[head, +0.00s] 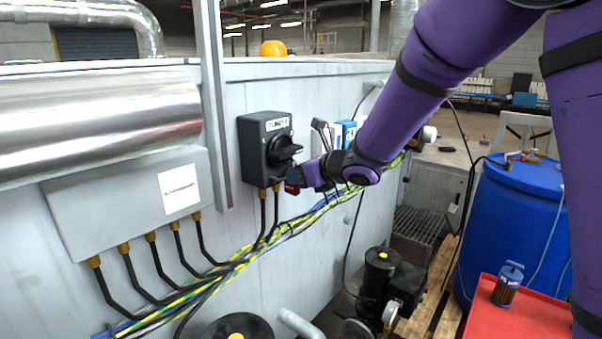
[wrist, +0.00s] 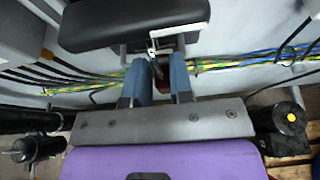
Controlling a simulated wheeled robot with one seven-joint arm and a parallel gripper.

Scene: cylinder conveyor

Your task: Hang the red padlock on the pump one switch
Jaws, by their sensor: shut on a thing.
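The pump one switch (head: 266,150) is a black box with a white label and a black rotary handle, fixed to the grey wall in the head view. The red padlock (head: 292,188) shows small, just below and right of the switch handle, at the tip of my gripper (head: 300,182). In the wrist view my gripper's fingers (wrist: 161,82) are shut on the padlock. A metal shackle (wrist: 153,46) rises at the handle's near edge. I cannot tell whether it passes through the handle. The padlock body is mostly hidden.
Cables (head: 240,262) run along the wall below the switch. A grey junction box (head: 130,205) is at left, under a shiny pipe (head: 100,115). Black pump parts (head: 378,290) stand below. A blue drum (head: 520,215) and red cart top (head: 515,315) are at right.

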